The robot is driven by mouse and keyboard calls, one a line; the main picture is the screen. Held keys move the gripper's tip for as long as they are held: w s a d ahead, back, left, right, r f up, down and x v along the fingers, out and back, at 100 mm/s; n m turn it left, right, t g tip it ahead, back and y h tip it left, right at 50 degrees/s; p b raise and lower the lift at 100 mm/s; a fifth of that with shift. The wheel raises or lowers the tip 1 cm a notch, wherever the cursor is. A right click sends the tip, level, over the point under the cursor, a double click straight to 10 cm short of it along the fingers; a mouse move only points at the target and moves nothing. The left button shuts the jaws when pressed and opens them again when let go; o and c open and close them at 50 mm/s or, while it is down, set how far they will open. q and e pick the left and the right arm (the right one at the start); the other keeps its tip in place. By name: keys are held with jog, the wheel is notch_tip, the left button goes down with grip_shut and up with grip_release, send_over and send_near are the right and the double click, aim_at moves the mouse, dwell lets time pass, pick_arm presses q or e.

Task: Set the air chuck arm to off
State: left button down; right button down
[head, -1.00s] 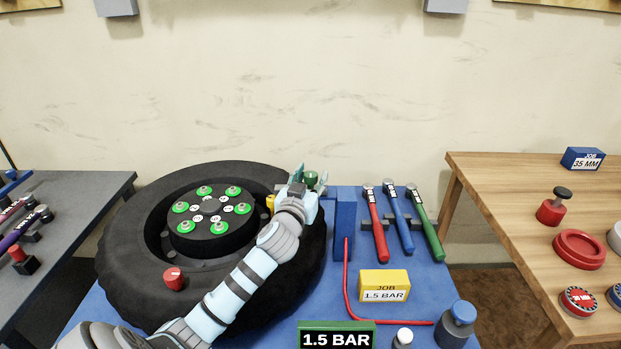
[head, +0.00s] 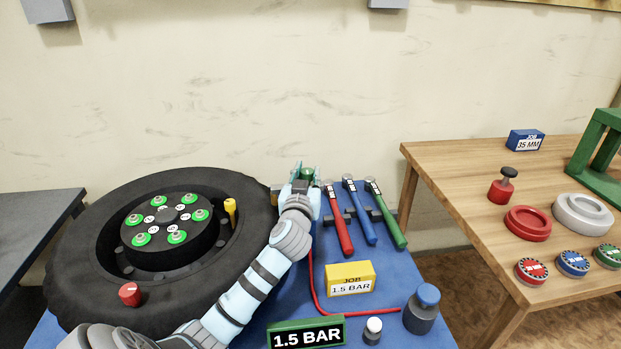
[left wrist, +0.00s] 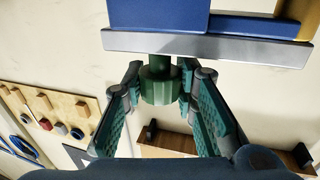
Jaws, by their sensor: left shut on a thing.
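The air chuck arm's green knob (head: 307,173) is between the fingers of my left gripper (head: 304,176) at the back of the blue bench. In the left wrist view the green ribbed knob (left wrist: 159,84) sits between the two teal fingers, below a grey bar (left wrist: 205,46) with a blue body above it. My left gripper (left wrist: 160,98) is shut on this knob. The blue post carrying the arm is mostly hidden behind my gripper and forearm. The yellow valve stem (head: 230,211) stands on the tyre (head: 75,262), left of and apart from the gripper. My right gripper is not in view.
A yellow job block (head: 349,279), a green 1.5 BAR display (head: 306,332) and a red hose (head: 318,295) are nearer. A wooden table (head: 440,172) stands at right.

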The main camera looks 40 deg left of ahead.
pick_arm(q)
jog(key=shift+r, duration=0.1)
jog(key=c, duration=1.6)
grip_release()
jog(key=shift+c, duration=0.2)
jog(key=o, duration=0.4)
jog(key=shift+w+d, duration=0.2)
jog(key=shift+c, duration=0.2)
jog(key=shift+s, duration=0.15)
jog(key=v, duration=1.1)
jog(key=shift+s+d, duration=0.15)
jog(key=shift+s, duration=0.2)
